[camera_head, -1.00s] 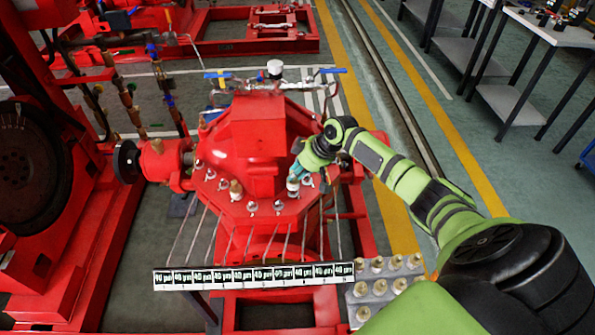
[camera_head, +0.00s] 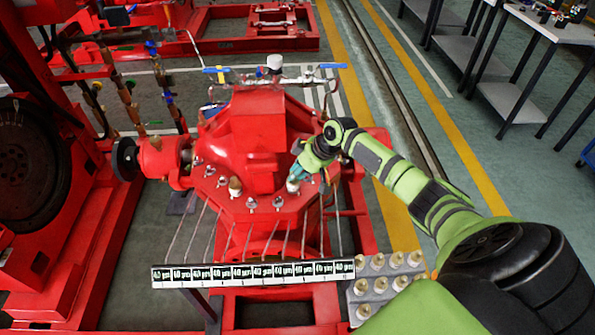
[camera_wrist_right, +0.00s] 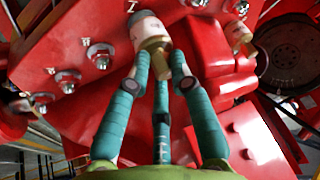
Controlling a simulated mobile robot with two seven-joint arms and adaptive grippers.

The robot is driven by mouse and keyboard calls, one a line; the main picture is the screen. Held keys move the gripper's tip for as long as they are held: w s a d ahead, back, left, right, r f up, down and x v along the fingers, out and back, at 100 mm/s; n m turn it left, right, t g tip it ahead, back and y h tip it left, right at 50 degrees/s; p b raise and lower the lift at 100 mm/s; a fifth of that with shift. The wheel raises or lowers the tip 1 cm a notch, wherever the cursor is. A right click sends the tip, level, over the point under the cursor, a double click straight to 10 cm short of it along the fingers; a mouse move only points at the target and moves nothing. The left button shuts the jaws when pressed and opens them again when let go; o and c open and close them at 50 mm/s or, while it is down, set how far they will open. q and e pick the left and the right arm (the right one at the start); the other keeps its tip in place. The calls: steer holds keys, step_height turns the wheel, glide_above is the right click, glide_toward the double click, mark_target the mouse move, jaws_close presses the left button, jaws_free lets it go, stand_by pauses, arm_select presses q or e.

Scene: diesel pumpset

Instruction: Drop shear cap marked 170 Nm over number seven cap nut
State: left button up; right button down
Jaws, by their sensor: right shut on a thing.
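My right gripper (camera_head: 297,178) is over the front right of the red pump casing (camera_head: 262,110). In the right wrist view its teal fingers (camera_wrist_right: 160,68) are closed around a brass-coloured shear cap (camera_wrist_right: 153,48) with a pale upper band. The cap (camera_head: 293,186) is at the row of cap nuts; whether it sits on a nut cannot be told. Bare cap nuts, such as one in front (camera_head: 278,204), line the flange. Another brass and pale cap (camera_head: 235,188) stands on the flange to the left. No 170 Nm marking is readable. My left gripper is out of view.
A strip of black and white labels (camera_head: 255,273) runs in front of the pump. A grey tray (camera_head: 362,299) with several brass caps stands at its right end. Thin rods rise toward the flange. Valves with blue handles (camera_head: 333,66) stand behind the casing.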

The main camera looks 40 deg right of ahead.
steer(key=shift+f+b, duration=0.3)
steer(key=shift+f, duration=0.25)
steer(key=c, duration=1)
jaws_free()
steer(key=v, duration=1.2)
step_height(320, 180, up, 7)
steer(key=p, duration=0.8)
